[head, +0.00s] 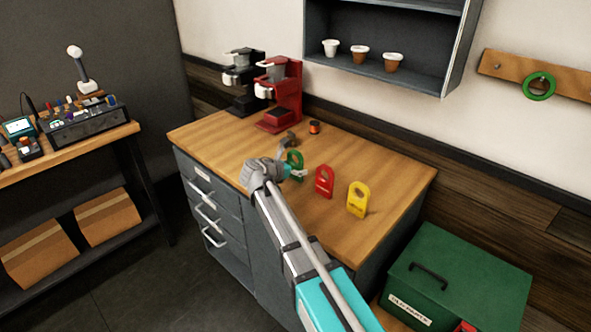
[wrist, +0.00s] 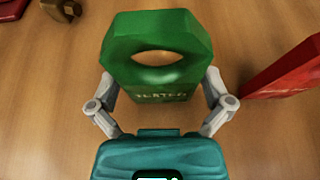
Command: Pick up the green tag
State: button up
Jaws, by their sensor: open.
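The green tag (head: 296,163) stands upright on the wooden counter, to the left of the red and yellow tags. In the wrist view the green tag (wrist: 155,55) fills the top middle, with an oval hole and lettering on its lower part. My gripper (head: 295,175) is at the tag in the head view and partly covers it. In the wrist view my open gripper (wrist: 155,93) has one finger on each side of the tag's lower part. I cannot tell whether the fingers touch it.
A red tag (head: 324,182) stands close to the right of my gripper, and a yellow tag (head: 357,199) farther right. A red brewer (head: 280,95) and a black brewer (head: 243,80) stand at the back. A small orange-and-black spool (head: 314,127) lies behind. The counter's (head: 290,222) front is clear.

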jog(key=c, duration=0.7)
jog(key=shift+r, duration=0.1)
